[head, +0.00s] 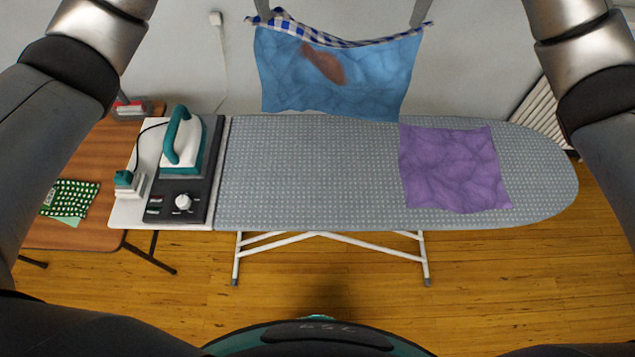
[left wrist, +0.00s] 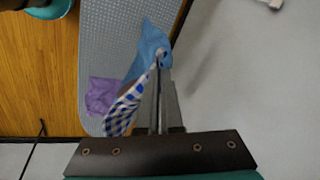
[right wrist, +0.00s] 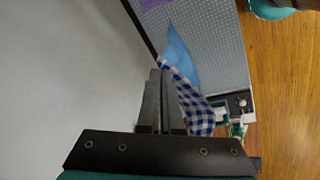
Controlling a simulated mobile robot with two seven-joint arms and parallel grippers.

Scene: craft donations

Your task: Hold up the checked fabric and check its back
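The checked fabric (head: 290,28) hangs between my two grippers above the far edge of the ironing board. Its blue-and-white checks show along the top edge in the head view, and its light blue other side (head: 380,75) faces the head camera. A reddish-brown stain (head: 325,64) marks that blue side. My left gripper (head: 263,18) is shut on the fabric's upper left corner; the left wrist view shows the checked side (left wrist: 122,110) beside its fingers. My right gripper (head: 418,22) is shut on the upper right corner; the checks (right wrist: 190,100) also show in the right wrist view.
A purple cloth (head: 455,168) lies on the right part of the grey ironing board (head: 310,180). A teal and white iron (head: 183,140) stands on the board's left end. A green patterned cloth (head: 70,198) lies on the wooden table (head: 85,235). The board's middle is clear.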

